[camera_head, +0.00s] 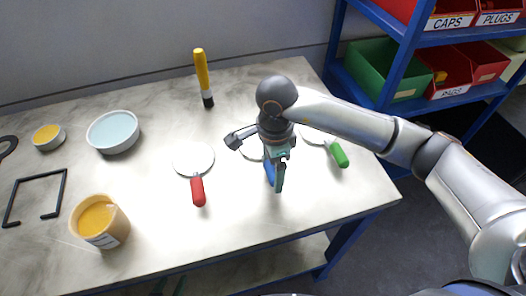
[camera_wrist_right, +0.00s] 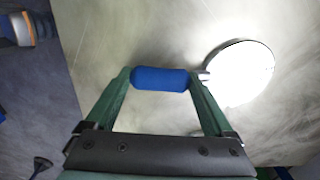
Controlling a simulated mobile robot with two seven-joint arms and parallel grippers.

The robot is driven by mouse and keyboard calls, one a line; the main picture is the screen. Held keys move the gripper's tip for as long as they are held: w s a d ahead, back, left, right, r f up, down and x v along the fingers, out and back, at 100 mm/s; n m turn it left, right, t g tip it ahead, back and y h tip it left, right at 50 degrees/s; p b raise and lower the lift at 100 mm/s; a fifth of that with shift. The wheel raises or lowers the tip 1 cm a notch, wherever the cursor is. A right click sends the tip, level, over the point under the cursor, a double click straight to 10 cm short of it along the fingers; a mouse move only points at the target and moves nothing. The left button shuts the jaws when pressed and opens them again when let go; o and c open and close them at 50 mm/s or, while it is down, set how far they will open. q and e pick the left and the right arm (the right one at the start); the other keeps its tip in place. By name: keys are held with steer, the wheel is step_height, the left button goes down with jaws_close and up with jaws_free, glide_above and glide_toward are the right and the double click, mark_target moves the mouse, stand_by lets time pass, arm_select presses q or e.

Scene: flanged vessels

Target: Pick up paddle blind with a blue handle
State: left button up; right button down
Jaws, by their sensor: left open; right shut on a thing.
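The paddle blind with a blue handle has a pale round disc (camera_head: 250,149) and a short blue handle (camera_head: 269,172). It lies at the table's right part, between the red-handled and green-handled paddles. My right gripper (camera_head: 279,178) points down over it and hides part of it in the head view. In the right wrist view the blue handle (camera_wrist_right: 160,79) sits between the two green fingertips, which touch its ends; the bright disc (camera_wrist_right: 240,73) is to the right. I cannot tell if the paddle is off the table.
A red-handled paddle (camera_head: 198,190) lies left, a green-handled one (camera_head: 339,154) right. A yellow-black stick (camera_head: 203,77) stands behind. A yellow-filled tub (camera_head: 101,222), pale bowl (camera_head: 113,132), small yellow bowl (camera_head: 48,137) and black frame (camera_head: 37,197) occupy the left. A blue bin rack (camera_head: 397,63) stands right.

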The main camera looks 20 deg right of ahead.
steer(key=shift+w+r, duration=0.1)
steer(key=shift+r, duration=0.2)
